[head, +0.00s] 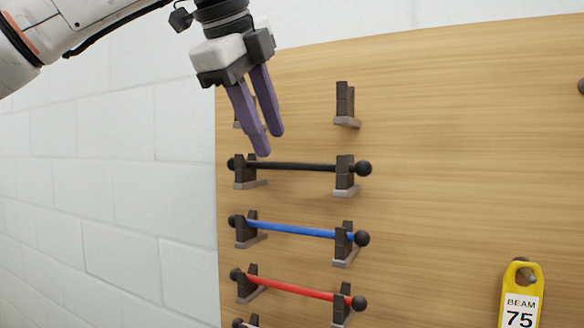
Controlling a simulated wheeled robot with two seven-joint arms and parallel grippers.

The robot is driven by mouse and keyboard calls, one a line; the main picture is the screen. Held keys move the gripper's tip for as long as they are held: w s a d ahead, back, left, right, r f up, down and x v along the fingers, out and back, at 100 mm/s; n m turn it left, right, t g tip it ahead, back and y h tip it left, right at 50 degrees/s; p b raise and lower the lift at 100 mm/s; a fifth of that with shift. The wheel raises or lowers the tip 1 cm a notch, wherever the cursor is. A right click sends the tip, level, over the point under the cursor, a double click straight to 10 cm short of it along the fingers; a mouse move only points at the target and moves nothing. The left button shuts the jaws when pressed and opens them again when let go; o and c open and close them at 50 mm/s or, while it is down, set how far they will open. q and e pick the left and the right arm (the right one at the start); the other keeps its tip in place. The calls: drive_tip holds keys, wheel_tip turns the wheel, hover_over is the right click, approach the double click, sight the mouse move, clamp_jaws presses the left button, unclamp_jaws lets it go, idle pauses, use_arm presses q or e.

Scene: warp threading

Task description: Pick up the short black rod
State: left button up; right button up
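My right gripper is not in view.
A blue rod (290,230) and a red rod (300,290) rest in holders below the black one. An empty holder (346,105) stands above it. A yellow tag (519,296) reading "BEAM 75" is at the lower right. The wood between is clear.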

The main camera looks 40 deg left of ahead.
sight(280, 163)
use_arm(q)
drive_tip(key=x, duration=0.5)
drive_tip(key=shift+w+r+p, duration=0.15)
drive_tip(key=shift+w+p, duration=0.05)
drive_tip(key=shift+p, duration=0.1)
clamp_jaws()
drive_tip(key=shift+r, duration=0.15)
